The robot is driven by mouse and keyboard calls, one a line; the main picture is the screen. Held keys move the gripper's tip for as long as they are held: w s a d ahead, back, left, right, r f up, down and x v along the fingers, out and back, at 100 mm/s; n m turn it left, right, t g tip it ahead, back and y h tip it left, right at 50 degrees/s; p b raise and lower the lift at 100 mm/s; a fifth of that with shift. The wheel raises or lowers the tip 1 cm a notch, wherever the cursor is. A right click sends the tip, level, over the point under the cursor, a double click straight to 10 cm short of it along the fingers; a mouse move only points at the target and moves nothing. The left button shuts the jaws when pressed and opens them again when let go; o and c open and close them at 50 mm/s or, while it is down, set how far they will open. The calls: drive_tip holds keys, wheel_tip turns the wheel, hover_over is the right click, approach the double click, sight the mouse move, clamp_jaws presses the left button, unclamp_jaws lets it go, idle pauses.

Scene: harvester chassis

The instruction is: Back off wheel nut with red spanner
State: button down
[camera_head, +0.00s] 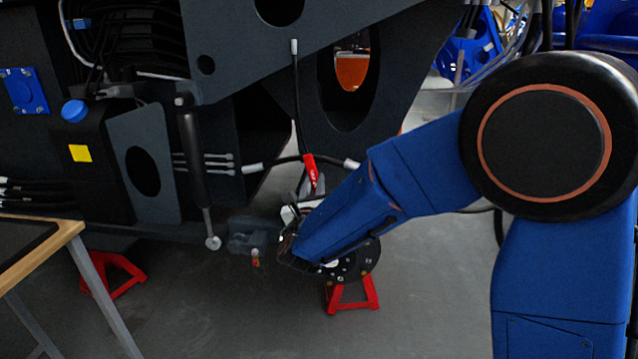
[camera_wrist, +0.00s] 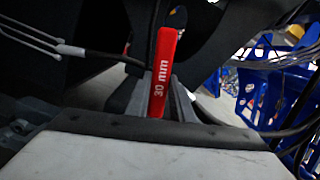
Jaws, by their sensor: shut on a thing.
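My gripper (camera_head: 303,200) is shut on the red spanner (camera_head: 310,170), which stands up from the jaws. In the wrist view the spanner (camera_wrist: 162,75) is upright between the two grey fingers, its marking "30 mm" facing me. Its working end is hidden, so I cannot tell whether it touches a nut. A dark round wheel hub (camera_head: 367,262) with small fasteners shows partly behind and below my forearm in the head view. I cannot single out the wheel nut.
The dark chassis (camera_head: 230,75) hangs over the work spot, with a black hose (camera_head: 280,162) close by the spanner. Red stands (camera_head: 352,296) are on the floor below. A table (camera_head: 45,250) is at the left. Open floor (camera_head: 220,310) lies in front.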

drive_tip(key=shift+a+f+n, duration=0.15)
drive_tip(key=shift+a+n, duration=0.25)
drive_tip(key=shift+a, duration=0.2)
drive_tip(key=a+n, duration=0.1)
drive_tip(key=a+f+n, duration=0.1)
drive_tip(key=shift+w+a+f+n, duration=0.1)
drive_tip(key=shift+a+f+n, duration=0.1)
drive_tip(key=shift+a+n, duration=0.15)
drive_tip(key=shift+a, duration=0.1)
idle(0.4)
drive_tip(key=shift+a+f+n+y, duration=0.3)
drive_tip(key=shift+a+f+n, duration=0.75)
drive_tip(key=shift+a, duration=0.15)
drive_tip(key=shift+a+f+n, duration=0.45)
drive_tip(key=shift+n, duration=0.15)
